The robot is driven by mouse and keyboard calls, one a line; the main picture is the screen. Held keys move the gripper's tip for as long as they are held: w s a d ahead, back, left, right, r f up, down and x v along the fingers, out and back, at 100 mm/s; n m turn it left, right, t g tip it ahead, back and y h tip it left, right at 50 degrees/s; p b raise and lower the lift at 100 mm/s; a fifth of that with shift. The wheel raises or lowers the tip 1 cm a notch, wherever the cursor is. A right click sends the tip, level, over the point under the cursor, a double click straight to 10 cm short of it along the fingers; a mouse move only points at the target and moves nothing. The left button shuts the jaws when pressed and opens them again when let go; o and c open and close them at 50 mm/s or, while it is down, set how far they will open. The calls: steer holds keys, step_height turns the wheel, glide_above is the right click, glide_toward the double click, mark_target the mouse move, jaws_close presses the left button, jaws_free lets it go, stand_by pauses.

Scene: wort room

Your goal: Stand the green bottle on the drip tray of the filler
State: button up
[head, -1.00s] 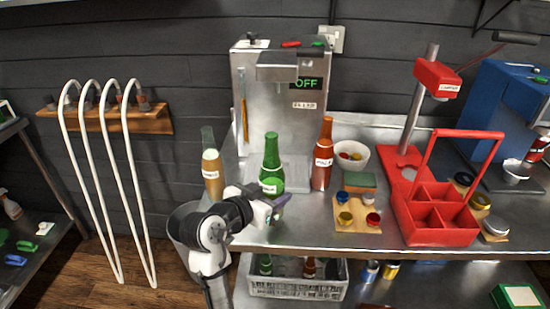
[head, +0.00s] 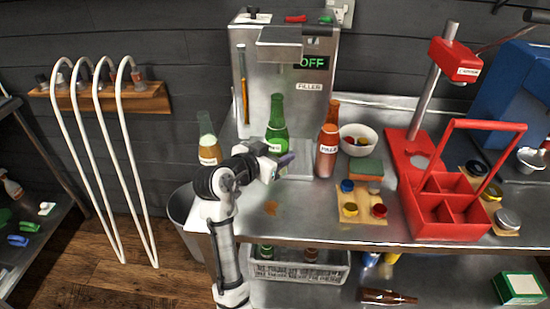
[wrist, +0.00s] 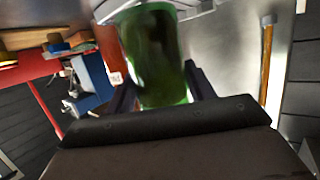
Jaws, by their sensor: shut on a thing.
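The green bottle (head: 277,125) is upright in front of the filler (head: 285,75), whose display reads OFF. My gripper (head: 280,160) is shut on the bottle's lower part. In the wrist view the green bottle (wrist: 155,55) fills the gap between the dark fingers. The drip tray (head: 302,158) is the flat metal plate at the filler's foot. The bottle is over or at this plate. Its base is hidden behind my gripper, so I cannot tell whether it touches.
A red-brown bottle (head: 328,145) stands close on the right, and a labelled bottle (head: 208,140) on the left. A white bowl (head: 357,139), a green sponge block (head: 366,168) and a red carrier (head: 440,220) are farther right. The bench front has free room.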

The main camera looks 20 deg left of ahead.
steer(key=shift+w+a+f+p, duration=0.1)
steer(key=shift+w+a, duration=0.3)
steer(key=shift+w, duration=0.95)
steer(key=shift+w+a+r+p, duration=0.15)
steer(key=shift+w+a, duration=0.2)
steer(key=shift+w, duration=1)
steer(key=shift+w+a+f+p, duration=0.15)
steer(key=shift+w+a, duration=0.25)
steer(key=shift+w, duration=0.95)
steer(key=shift+f+b, duration=0.1)
steer(key=shift+b, duration=0.3)
steer(key=shift+s, duration=0.15)
steer(key=shift+f+b, duration=0.4)
steer(key=shift+b, duration=0.5)
steer(key=o, duration=1)
steer(key=shift+f, duration=0.1)
